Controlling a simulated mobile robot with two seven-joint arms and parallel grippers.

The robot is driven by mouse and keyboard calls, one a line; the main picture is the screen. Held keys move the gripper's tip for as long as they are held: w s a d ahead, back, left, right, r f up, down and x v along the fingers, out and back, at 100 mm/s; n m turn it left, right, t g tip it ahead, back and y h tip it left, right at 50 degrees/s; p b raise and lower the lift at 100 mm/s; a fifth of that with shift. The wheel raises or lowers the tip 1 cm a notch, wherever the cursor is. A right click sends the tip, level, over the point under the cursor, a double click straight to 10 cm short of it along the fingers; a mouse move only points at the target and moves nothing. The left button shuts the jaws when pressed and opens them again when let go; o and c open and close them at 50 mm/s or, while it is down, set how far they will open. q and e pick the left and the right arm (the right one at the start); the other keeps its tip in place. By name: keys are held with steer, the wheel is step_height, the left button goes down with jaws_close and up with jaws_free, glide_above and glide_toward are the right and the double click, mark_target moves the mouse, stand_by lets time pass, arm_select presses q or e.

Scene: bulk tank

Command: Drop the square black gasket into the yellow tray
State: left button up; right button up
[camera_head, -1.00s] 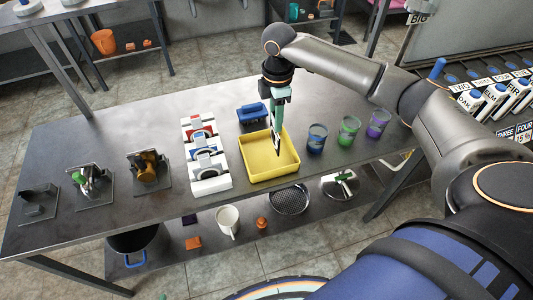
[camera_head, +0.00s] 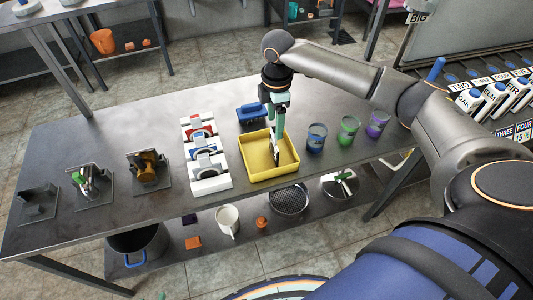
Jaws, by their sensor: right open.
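The yellow tray (camera_head: 245,162) stands on the metal table, just right of its middle. My right gripper (camera_head: 276,158) points down into the tray, with its dark fingertips low over the tray floor. It is open. I cannot make out the square black gasket; any dark part at the fingertips blends with the fingers. My left gripper is not in view.
A blue block-like item (camera_head: 251,113) stands behind the tray. Blue (camera_head: 316,137), green (camera_head: 348,131) and purple (camera_head: 378,125) cups stand to its right. White and red-trimmed holders (camera_head: 207,160) stand close on its left.

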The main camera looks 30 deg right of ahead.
step_height(320, 180, up, 12)
steer(key=shift+r+b, duration=0.25)
steer(key=shift+b, duration=0.05)
stand_by(0.5)
